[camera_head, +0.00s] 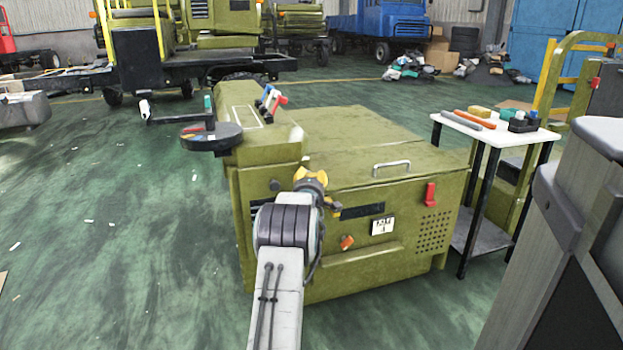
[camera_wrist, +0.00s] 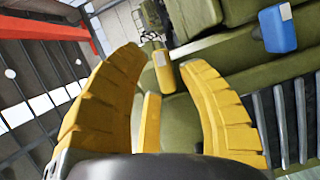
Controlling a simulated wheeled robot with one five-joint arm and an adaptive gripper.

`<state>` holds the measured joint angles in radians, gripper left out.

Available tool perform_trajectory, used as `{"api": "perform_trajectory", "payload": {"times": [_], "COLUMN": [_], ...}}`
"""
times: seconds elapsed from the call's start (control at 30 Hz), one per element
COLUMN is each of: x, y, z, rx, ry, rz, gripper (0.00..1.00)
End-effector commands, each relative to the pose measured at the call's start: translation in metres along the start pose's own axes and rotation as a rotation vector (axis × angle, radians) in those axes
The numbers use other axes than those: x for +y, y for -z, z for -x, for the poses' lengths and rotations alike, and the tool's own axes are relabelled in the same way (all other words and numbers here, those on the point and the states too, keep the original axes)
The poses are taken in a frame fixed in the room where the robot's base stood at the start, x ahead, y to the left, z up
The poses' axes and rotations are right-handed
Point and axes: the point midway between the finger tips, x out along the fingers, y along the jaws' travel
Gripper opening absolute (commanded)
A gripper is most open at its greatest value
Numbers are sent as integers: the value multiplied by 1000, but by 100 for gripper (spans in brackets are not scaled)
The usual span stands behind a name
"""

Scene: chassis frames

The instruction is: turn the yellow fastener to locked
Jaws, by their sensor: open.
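The yellow fastener (camera_wrist: 163,72) shows in the wrist view as a small block with a pale patch, on the olive machine's surface. It lies beyond and between my fingertips, and no contact shows. A narrow yellow bar (camera_wrist: 151,122) stands nearer, between the fingers; I cannot tell whether it belongs to the fastener. My gripper (camera_wrist: 168,78) is open, its two yellow ribbed fingers wide apart with nothing held. In the head view my gripper (camera_head: 313,178) is at the front face of the olive machine (camera_head: 340,270). My arm covers part of that face, and the fastener cannot be made out surely there.
A blue block (camera_wrist: 278,30) with a pale patch is at upper right in the wrist view, near dark vent slats (camera_wrist: 290,120). A red handle (camera_head: 430,195), orange knob (camera_head: 346,242) and grab handle (camera_head: 391,166) are on the machine. A white side table (camera_head: 495,131) stands right.

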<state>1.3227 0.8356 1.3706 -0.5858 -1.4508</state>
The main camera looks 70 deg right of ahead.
Motion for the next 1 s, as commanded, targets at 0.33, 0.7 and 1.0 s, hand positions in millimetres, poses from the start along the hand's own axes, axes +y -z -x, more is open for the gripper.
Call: {"api": "perform_trajectory", "payload": {"times": [0.33, 0.7, 1.0], "x": [-1, 0, 0], "y": [0, 0, 0], "z": [-18, -20, -20], "rx": [0, 0, 0], "ry": [0, 0, 0], "rz": [-1, -1, -1], "gripper": [36, 36, 23]}}
